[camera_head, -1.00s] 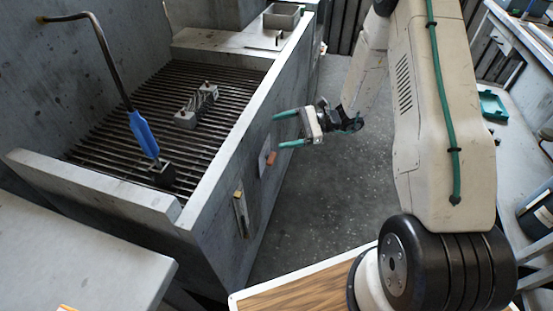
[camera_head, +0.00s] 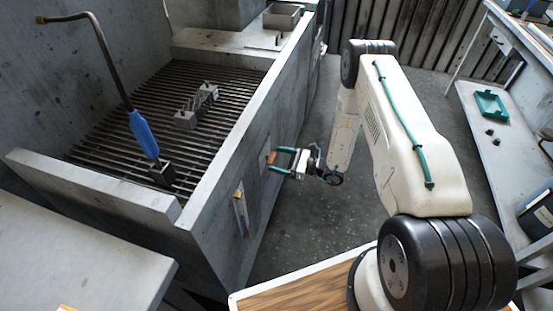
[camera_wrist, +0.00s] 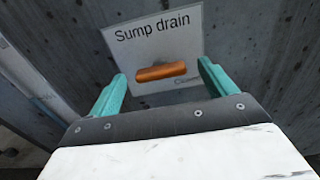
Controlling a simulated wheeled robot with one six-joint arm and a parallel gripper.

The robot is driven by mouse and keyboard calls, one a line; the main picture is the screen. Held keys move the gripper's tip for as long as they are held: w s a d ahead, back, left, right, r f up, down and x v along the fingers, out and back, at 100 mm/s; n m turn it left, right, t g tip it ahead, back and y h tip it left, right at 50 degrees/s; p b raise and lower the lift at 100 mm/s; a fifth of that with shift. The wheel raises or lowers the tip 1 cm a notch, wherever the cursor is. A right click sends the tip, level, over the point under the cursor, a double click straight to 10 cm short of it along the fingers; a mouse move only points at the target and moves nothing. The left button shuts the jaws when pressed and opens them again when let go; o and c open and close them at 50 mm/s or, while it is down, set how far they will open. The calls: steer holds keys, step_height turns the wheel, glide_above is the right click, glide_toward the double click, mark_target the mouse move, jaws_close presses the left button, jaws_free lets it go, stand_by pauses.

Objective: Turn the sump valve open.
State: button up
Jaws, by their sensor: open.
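The sump valve handle (camera_wrist: 161,71) is a short orange bar on a pale plate (camera_wrist: 185,30) labelled "Sump drain" in the wrist view. The bar lies nearly level, tilted slightly up at its right end. In the head view the handle (camera_head: 271,158) shows small on the outer side wall of the concrete housing. My gripper (camera_wrist: 160,83) has two teal fingers, spread apart and empty, with the handle in the gap between them as seen from the wrist. In the head view my gripper (camera_head: 278,161) points left at the handle, close to the wall. I cannot tell whether it touches.
The concrete housing (camera_head: 228,130) holds a metal grate with a blue-handled bent rod (camera_head: 144,133) and a grey metal part (camera_head: 195,107). A yellow-topped fitting (camera_head: 240,208) is on the wall nearer me. A bench with a teal tray (camera_head: 490,104) stands right. The floor between is clear.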

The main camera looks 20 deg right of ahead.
steer(key=shift+w+a, duration=0.45)
steer(key=shift+a, duration=0.15)
steer(key=c, duration=1)
